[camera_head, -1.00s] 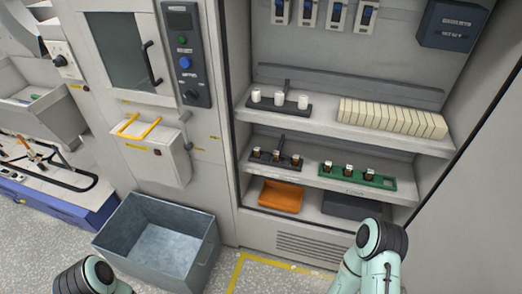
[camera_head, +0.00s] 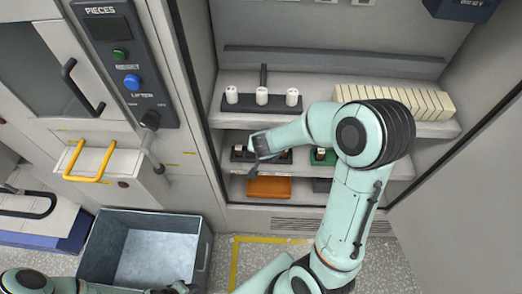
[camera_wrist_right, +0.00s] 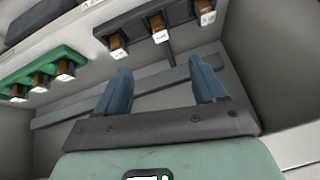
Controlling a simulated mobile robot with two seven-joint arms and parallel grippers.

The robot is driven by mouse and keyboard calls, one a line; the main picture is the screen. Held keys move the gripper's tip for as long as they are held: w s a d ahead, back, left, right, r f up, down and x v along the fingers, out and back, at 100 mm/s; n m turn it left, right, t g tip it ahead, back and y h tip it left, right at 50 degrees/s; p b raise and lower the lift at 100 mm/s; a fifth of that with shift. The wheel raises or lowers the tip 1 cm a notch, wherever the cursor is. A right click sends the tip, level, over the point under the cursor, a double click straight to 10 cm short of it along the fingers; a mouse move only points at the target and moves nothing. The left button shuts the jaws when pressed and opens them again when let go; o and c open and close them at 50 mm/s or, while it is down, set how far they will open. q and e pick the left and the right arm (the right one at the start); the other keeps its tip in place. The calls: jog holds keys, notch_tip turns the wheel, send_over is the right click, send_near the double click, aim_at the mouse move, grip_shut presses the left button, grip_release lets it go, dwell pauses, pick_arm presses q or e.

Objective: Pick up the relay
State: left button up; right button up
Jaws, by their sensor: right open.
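Small brown pieces with pale ends, which look like the relays, sit in two racks on the middle shelf; no label tells which one is meant. Three pieces (camera_wrist_right: 160,32) are in the dark rack, and three pieces (camera_wrist_right: 40,82) are in the green rack (camera_wrist_right: 12,78). In the head view my right arm partly hides the dark rack (camera_head: 237,156) and most of the green rack (camera_head: 330,160). My right gripper (camera_wrist_right: 163,88) is open and empty, apart from the pieces; it reaches in front of the dark rack in the head view (camera_head: 258,146). My left gripper (camera_head: 178,288) is barely visible at the bottom edge.
Three white cylinders (camera_head: 262,96) stand in a dark holder on the upper shelf, beside a row of cream blocks (camera_head: 420,100). An orange tray (camera_head: 268,187) is on the low shelf. A grey bin (camera_head: 205,250) stands on the floor at left; the cabinet's right wall (camera_head: 470,150) is close.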

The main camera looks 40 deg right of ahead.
jog(key=b+x, duration=0.1)
jog(key=x, duration=0.4)
jog(key=b+x, duration=0.1)
jog(key=x, duration=0.2)
jog(key=shift+s+f+b, duration=0.2)
jog(key=shift+s+b, duration=0.1)
jog(key=shift+b, duration=0.05)
jog(key=b+x, duration=0.1)
jog(key=x, duration=0.3)
jog(key=shift+a, duration=0.2)
jog(key=shift+w+d+f+b, duration=0.2)
jog(key=shift+f+b, duration=0.1)
jog(key=shift+f, duration=0.05)
pick_arm(q)
jog(key=s+f, duration=0.6)
jog(key=shift+g, duration=0.4)
pick_arm(e)
jog(key=shift+w, duration=0.15)
jog(key=c, duration=1.2)
